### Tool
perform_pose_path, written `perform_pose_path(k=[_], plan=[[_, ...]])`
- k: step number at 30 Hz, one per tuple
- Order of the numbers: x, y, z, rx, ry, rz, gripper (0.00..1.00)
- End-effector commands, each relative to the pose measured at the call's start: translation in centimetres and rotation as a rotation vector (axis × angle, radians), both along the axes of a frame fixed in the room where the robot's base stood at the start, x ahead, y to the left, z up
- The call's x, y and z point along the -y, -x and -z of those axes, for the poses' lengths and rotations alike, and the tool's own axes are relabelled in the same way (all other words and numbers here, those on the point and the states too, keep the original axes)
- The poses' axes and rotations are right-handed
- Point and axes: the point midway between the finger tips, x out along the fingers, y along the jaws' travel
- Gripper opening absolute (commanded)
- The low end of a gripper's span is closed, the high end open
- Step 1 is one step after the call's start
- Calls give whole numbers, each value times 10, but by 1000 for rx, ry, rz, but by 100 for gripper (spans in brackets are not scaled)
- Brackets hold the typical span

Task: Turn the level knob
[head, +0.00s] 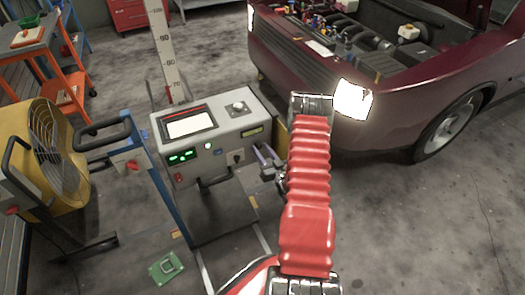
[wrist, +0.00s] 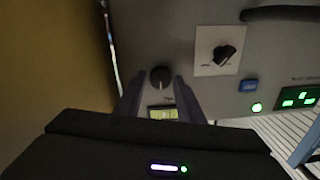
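On the front of the grey console (head: 205,135) there are two dark knobs. One is a small round black knob (wrist: 160,77) beside a lit yellow-green display (wrist: 163,113); its label is too blurred to read. The other is a black pointer knob (wrist: 224,54) on a white plate, which also shows in the head view (head: 236,157). I cannot read which is the level knob. My gripper (head: 264,161) is at the console's front right. In the wrist view its fingers (wrist: 158,88) are apart, one on each side of the round knob, with small gaps. The head view hides this knob.
Another knob (head: 238,106) sits on the console's top beside a screen (head: 190,124). A red car (head: 400,110) with an open engine bay stands to the right. A yellow fan (head: 50,145) and a blue frame stand left. A green board (head: 166,268) lies on the floor.

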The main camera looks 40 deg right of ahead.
Motion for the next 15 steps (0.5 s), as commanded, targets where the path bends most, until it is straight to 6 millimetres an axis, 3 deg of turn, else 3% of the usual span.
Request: perform_pose_path(k=[12, 15], plan=[[0, 0, 0, 0, 0, 1, 5], [2, 0, 0, 0, 1, 1, 5]])
